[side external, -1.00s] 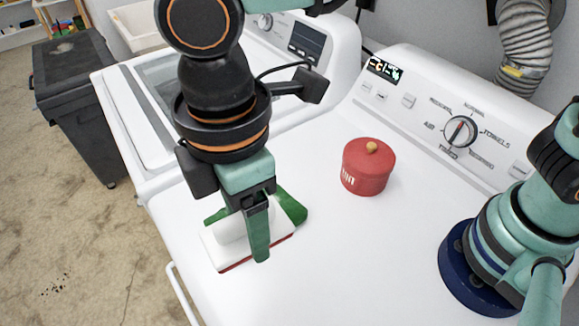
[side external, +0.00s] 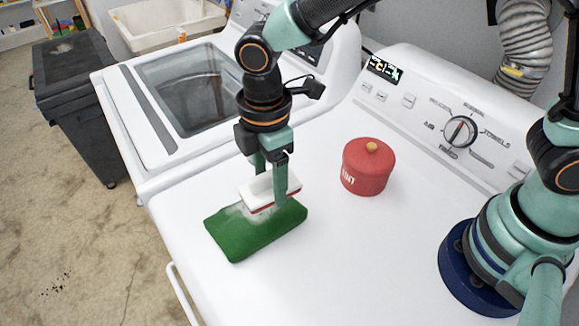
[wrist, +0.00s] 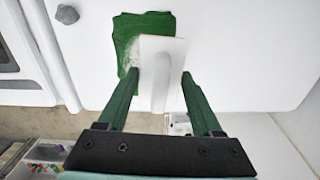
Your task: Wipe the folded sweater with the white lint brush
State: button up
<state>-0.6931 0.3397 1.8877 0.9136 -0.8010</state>
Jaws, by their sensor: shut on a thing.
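The folded green sweater (side external: 245,238) lies flat on the white machine top, with a pale lint patch near its back edge. The white lint brush (side external: 262,188), with a red stripe along its lower edge, is over the sweater's back part. My gripper (side external: 270,185) is shut on the brush, pointing down. In the wrist view the brush (wrist: 173,52) covers the sweater's right part, and the sweater (wrist: 128,38) shows to its left with pale lint beside the brush. I cannot tell whether the brush touches the cloth.
A red lidded canister (side external: 367,168) stands to the right of the brush. The control panel (side external: 445,115) rises behind it. A second white machine with a glass lid (side external: 190,88) is at the back left. The front of the machine top is clear.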

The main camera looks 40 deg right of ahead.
aim_at(236, 200)
jog(key=shift+f, duration=3.5)
jog(key=shift+w+f, duration=0.25)
jog(key=shift+w, duration=3.45)
jog(key=shift+a, duration=0.95)
jog(key=shift+s, duration=3.8)
jog(key=shift+w+a, duration=0.1)
jog(key=shift+a, duration=0.8)
jog(key=shift+w+d, duration=0.1)
jog(key=shift+w, duration=3.7)
notch_tip(236, 200, up, 8)
